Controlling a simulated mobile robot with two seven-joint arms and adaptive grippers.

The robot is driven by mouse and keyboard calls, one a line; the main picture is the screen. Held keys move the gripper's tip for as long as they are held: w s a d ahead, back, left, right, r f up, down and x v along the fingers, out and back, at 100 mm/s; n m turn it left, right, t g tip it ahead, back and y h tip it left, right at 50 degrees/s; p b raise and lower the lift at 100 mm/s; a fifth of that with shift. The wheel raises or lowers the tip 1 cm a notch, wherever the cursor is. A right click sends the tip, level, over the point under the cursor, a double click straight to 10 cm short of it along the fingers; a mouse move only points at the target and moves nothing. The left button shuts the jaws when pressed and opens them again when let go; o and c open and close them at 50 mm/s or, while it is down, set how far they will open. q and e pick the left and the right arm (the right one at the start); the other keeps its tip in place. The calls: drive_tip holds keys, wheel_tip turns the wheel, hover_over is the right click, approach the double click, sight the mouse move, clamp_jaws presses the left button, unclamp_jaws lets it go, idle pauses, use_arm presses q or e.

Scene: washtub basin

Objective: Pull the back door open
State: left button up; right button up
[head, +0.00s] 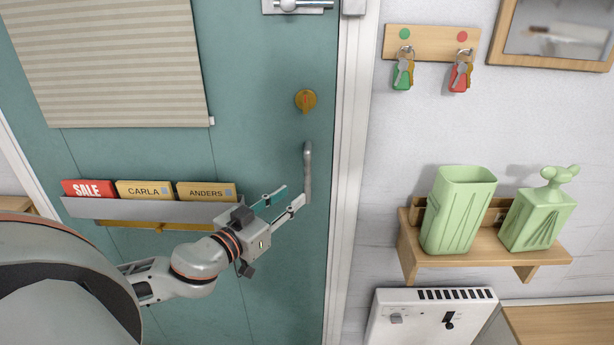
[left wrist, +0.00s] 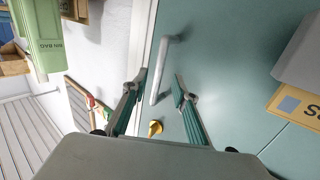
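The back door (head: 265,60) is teal and looks shut against its white frame. Its grey bar handle (head: 308,172) stands upright near the door's right edge, below a yellow turn knob (head: 305,101). My left gripper (head: 294,195) is open and empty, just left of the handle's lower part. In the left wrist view the handle (left wrist: 164,68) shows between the two spread fingers (left wrist: 161,82), apparently beyond the tips. I cannot tell whether anything touches. The knob also shows there (left wrist: 155,128). My right gripper is not in view.
A metal bolt (head: 300,5) sits high on the door. A grey file holder (head: 150,209) with labelled folders and a striped blind (head: 110,60) are on the door's left. Right of the frame are a key rack (head: 432,42), a shelf (head: 480,258) with green containers and a white heater (head: 430,325).

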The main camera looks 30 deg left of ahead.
sight(305, 180)
use_arm(q)
drive_tip(key=shift+w+d+r+p, duration=0.15)
drive_tip(key=shift+w+r, duration=0.1)
drive_tip(key=shift+w, duration=1.05)
drive_tip(key=shift+w+a+r+p, duration=0.1)
drive_tip(key=shift+w+r+p, duration=0.15)
drive_tip(key=shift+w, duration=1.05)
drive_tip(key=shift+w+d+r+p, duration=0.1)
drive_tip(key=shift+w+r, duration=0.15)
drive_tip(key=shift+w, duration=1.05)
drive_tip(key=shift+c, duration=0.7)
clamp_jaws()
